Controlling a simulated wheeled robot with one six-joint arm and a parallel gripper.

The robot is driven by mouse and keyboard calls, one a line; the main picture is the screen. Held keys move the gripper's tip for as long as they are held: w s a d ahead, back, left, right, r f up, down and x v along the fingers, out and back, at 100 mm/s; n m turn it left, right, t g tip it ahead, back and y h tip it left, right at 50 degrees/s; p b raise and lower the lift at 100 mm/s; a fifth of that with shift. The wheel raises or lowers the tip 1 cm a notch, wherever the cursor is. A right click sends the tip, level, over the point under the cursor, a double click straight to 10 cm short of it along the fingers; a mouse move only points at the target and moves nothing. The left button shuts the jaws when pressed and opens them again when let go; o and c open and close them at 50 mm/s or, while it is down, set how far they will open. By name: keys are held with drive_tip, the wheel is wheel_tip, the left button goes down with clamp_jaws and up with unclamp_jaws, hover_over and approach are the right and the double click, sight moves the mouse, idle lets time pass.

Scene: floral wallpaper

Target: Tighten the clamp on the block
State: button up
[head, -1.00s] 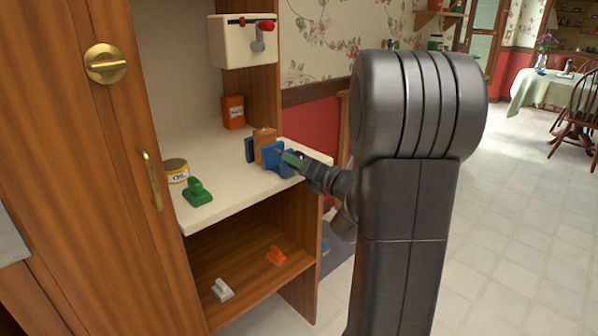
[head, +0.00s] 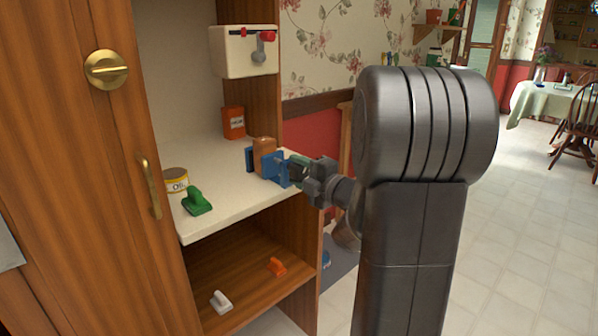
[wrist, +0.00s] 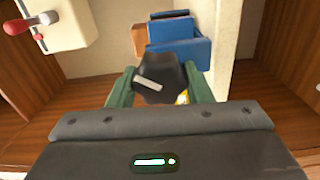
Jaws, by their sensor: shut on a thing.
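The wooden block (head: 264,146) sits between the blue jaws of the clamp (head: 276,167) on the cream shelf. In the wrist view, the clamp (wrist: 180,45) is a blue body with the brown block (wrist: 139,42) showing at its left. My gripper (head: 300,170) is at the clamp's right end. In the wrist view, its green fingers (wrist: 160,88) are shut on a dark knob (wrist: 163,80) with a pale bar mark, which hides part of the clamp. Whether the jaws touch the block is hard to tell.
An orange box (head: 233,123) is at the back. A white box with a red-handled lever (head: 245,52) hangs above. The lower shelf holds white (head: 221,301) and orange (head: 276,266) objects.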

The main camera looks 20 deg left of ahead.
drive_tip(key=m, duration=0.2)
drive_tip(key=m+p, duration=0.1)
drive_tip(key=m, duration=0.1)
drive_tip(key=shift+r+m+p, duration=0.2)
drive_tip(key=shift+m+p, duration=0.1)
drive_tip(key=m+p, duration=0.1)
drive_tip(key=m, duration=0.2)
drive_tip(key=shift+w+m+p, duration=0.1)
drive_tip(key=shift+m+p, duration=0.25)
drive_tip(key=shift+m, duration=0.05)
drive_tip(key=m+p, duration=0.2)
drive_tip(key=m, duration=0.2)
drive_tip(key=shift+m+p, duration=1)
drive_tip(key=shift+m, duration=1)
drive_tip(key=shift+f, duration=0.1)
drive_tip(key=o, duration=1)
drive_tip(key=shift+d, duration=0.1)
